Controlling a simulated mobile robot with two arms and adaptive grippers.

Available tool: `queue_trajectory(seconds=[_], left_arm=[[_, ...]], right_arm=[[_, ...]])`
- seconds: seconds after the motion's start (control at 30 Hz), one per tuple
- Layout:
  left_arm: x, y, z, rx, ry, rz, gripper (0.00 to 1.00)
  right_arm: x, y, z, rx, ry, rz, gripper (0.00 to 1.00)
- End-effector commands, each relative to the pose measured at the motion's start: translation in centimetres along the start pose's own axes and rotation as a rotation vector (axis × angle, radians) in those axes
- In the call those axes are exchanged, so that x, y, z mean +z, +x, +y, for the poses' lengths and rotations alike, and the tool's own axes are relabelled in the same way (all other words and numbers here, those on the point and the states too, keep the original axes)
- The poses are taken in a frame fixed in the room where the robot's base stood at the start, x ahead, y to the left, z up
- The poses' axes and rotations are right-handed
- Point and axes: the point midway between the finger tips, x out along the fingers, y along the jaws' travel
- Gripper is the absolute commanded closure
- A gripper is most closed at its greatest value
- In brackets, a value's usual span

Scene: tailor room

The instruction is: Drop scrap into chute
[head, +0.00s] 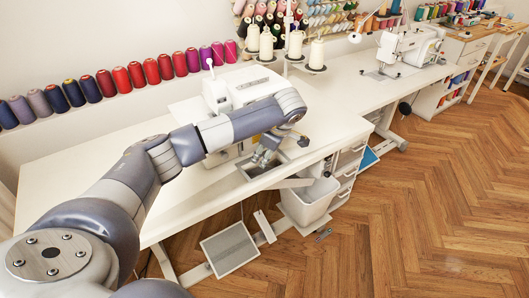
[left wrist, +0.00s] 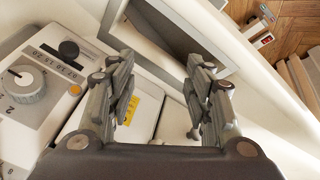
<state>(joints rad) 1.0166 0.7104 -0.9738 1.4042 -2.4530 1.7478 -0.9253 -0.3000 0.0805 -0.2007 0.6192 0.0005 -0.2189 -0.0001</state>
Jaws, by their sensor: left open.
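My left gripper (head: 267,156) hangs over the table beside the sewing machine, close to the framed chute opening (head: 254,177) in the tabletop. In the left wrist view the two fingers of my left gripper (left wrist: 160,100) are spread apart with nothing between them. The chute opening shows there as a dark recess with a pale rim (left wrist: 193,43), just beyond the fingertips. I cannot make out any scrap in either view. A white bin (head: 308,205) stands under the table below the chute; its contents are hidden. My right gripper is not in view.
The white sewing machine (head: 232,90) stands right behind my left forearm; its dial (left wrist: 24,84) is close to the fingers. Thread cones (head: 267,42) stand behind it. A drawer unit (head: 349,170) and a foot pedal (head: 230,249) are below. The wooden floor at right is clear.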

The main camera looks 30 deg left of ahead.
Motion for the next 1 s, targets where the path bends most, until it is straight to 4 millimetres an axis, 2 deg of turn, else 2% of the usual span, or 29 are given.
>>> queue_trajectory(seconds=[0.5,0.7,1.0], left_arm=[[0.0,-9.8,0.1,0.004,0.0,-0.002,0.53],[0.0,-11.3,0.0,0.001,0.0,0.0,0.53],[0.0,-11.4,0.0,0.0,0.0,0.0,0.53]], right_arm=[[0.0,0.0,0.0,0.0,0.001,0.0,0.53],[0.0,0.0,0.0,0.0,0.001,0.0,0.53],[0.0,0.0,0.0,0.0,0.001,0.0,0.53]])
